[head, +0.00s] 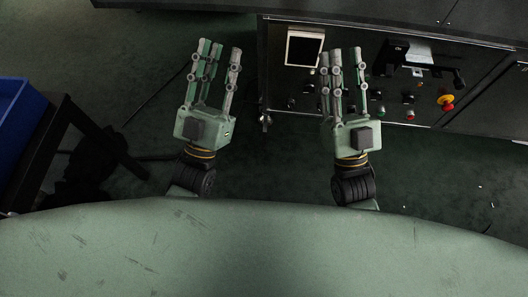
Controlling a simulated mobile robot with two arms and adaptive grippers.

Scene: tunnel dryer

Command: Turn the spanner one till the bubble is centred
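I cannot make out a spanner or a level bubble in the head view. My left gripper (219,53) points away from me over the green floor, left of the dark machine. Its fingers are spread apart with nothing between them. My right gripper (344,58) is over the machine's control panel (390,82), just right of the white-framed screen. Its fingers are also apart, and I see nothing held. It hides part of the panel behind it.
A blue crate (18,118) stands at the left on a dark stand (42,150). Open floor (245,170) lies between my arms.

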